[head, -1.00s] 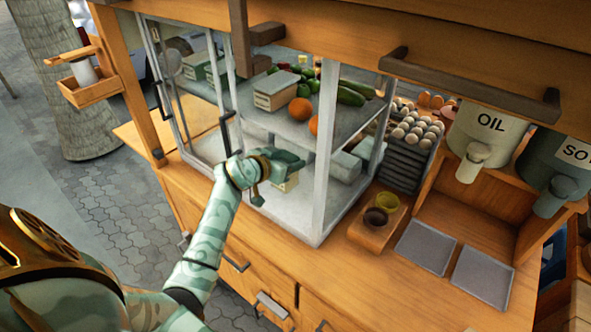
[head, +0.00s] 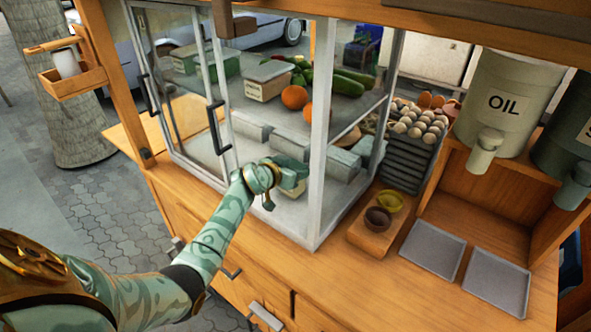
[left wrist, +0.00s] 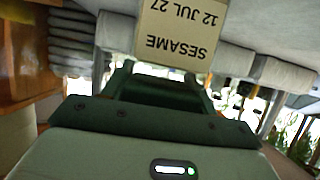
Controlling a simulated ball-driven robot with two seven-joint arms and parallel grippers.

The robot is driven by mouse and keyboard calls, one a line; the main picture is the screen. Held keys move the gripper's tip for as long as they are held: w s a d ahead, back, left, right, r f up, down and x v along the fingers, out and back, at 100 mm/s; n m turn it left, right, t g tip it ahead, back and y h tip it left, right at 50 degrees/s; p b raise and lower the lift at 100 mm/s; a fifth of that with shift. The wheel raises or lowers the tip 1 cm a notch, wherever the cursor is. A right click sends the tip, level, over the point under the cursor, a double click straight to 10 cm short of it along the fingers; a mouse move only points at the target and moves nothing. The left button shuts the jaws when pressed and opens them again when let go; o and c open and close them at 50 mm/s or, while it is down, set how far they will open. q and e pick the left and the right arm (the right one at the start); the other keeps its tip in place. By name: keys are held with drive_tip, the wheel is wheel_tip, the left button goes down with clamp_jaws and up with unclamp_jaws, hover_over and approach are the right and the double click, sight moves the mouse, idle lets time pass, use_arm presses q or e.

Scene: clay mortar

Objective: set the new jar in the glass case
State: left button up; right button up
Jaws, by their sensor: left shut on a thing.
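The glass case (head: 318,130) stands on the wooden counter with its white-framed front open by the arm. My left gripper (head: 297,176) reaches into its lower level, just left of the front corner post. It is shut on the new jar (head: 291,192), a pale block-like container mostly hidden under the gripper. In the left wrist view the jar (left wrist: 178,30) shows a cream label reading "SESAME 12 JUL 27", upside down, beyond the dark gripper. I cannot tell whether the jar touches the case floor. My right gripper is not in view.
Several pale lidded jars (head: 343,164) stand deeper on the lower level. The upper shelf bears a labelled box (head: 265,88), oranges (head: 294,97) and green vegetables.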

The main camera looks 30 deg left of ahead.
use_arm(q)
drive_tip(key=shift+f, duration=0.1)
drive_tip(key=o, duration=1.1)
drive_tip(key=shift+o, duration=0.2)
drive_tip(key=p+v, duration=0.5)
drive_tip(key=v, duration=0.7)
drive_tip(key=shift+p, duration=0.3)
